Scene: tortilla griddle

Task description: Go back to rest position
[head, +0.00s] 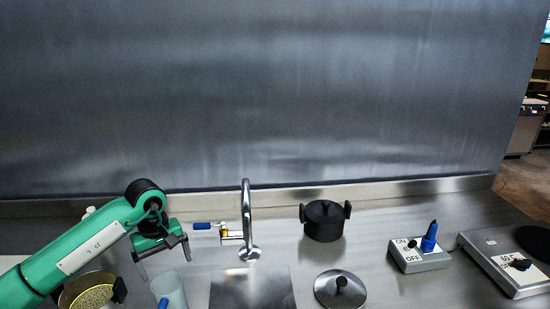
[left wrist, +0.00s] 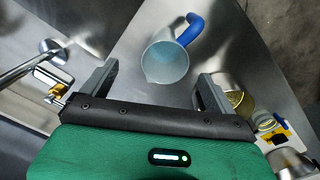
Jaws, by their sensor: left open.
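My left gripper (head: 164,258) reaches in from the left in the head view, above the counter and left of the sink. Its two fingers are spread with nothing between them; they also show in the left wrist view (left wrist: 152,88). My right gripper is in neither view.
A faucet (head: 246,215) rises right of my left gripper over the sink (head: 252,290). A round tin with yellow contents (head: 92,298) sits near my left arm. A black pot (head: 325,220), a lid (head: 340,290), a switch box (head: 420,260) and a griddle unit (head: 500,265) stand rightward.

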